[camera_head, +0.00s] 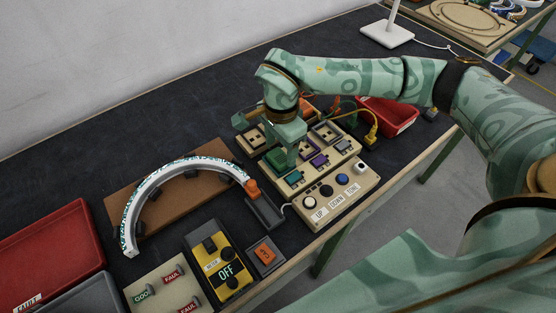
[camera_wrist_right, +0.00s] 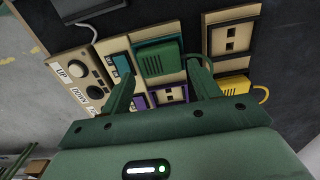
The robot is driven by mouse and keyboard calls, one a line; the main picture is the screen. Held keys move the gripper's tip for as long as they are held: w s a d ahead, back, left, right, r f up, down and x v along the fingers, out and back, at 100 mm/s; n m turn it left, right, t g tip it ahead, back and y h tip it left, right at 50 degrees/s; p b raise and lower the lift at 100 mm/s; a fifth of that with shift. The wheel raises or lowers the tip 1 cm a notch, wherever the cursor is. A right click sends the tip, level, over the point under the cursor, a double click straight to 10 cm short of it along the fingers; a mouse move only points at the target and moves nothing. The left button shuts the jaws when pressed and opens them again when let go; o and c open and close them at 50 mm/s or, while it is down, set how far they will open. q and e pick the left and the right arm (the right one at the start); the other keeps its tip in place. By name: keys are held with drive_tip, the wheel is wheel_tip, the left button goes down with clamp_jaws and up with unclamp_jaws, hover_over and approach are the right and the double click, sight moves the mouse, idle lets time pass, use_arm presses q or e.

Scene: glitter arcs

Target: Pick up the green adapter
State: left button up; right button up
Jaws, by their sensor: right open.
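The green adapter (camera_wrist_right: 157,58) is a ribbed dark-green block seated on the beige socket board (camera_wrist_right: 103,55). In the head view the adapter (camera_head: 275,159) is partly hidden by my right gripper (camera_head: 289,152), which hangs over the board. In the right wrist view my right gripper (camera_wrist_right: 159,68) is open, with one finger on each side of the adapter in the picture. Gaps show between the fingers and the adapter; I cannot tell how far down the fingertips reach. My left gripper is not in view.
Teal and purple (camera_head: 319,160) pieces sit close by on the board. A yellow plug (camera_head: 371,135) with a cable is at its right, and a red bin (camera_head: 392,114) behind. A white arc (camera_head: 160,182) stands at left. A button box (camera_head: 324,201) is in front.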

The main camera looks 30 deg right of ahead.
wheel_tip(320, 180, down, 3)
drive_tip(key=shift+r, duration=0.15)
drive_tip(key=shift+r, duration=0.1)
drive_tip(key=shift+c, duration=0.3)
drive_tip(key=c, duration=0.7)
